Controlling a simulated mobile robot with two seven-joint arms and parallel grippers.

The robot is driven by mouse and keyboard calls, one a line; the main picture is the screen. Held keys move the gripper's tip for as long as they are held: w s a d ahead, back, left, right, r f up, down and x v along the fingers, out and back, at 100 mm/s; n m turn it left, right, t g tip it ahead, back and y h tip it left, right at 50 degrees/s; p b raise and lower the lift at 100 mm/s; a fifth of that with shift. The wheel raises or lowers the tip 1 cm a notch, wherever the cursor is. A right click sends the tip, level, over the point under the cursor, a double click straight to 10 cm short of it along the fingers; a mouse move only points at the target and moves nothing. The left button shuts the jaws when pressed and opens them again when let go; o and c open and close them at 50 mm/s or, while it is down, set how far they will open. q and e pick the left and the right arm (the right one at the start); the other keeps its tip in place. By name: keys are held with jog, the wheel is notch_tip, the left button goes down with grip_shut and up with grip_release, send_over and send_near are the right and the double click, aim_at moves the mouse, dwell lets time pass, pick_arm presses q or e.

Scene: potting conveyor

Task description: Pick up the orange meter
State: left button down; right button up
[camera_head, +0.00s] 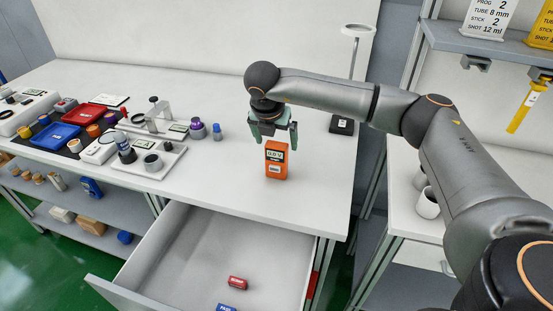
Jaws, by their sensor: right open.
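The orange meter (276,170) stands upright on the white table (225,195), near its front edge and right of the middle. A small display with dark digits shows on its upper face. My right gripper (275,140) points down just above and behind the meter, with its two fingers spread apart. It looks empty. The fingertips end close to the meter's top, and I cannot tell whether they touch it. My left gripper is not in view.
An open drawer (190,250) below the table holds a small red box (237,283) and a blue box (226,307). A lamp stand (343,125) is right of my gripper.

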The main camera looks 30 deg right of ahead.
aim_at(277, 161)
jog(key=p+x, duration=0.1)
jog(key=x, duration=0.4)
jog(key=shift+s+f, duration=0.1)
jog(key=shift+f, duration=0.35)
jog(key=shift+r, duration=0.15)
grip_shut()
dwell(0.3)
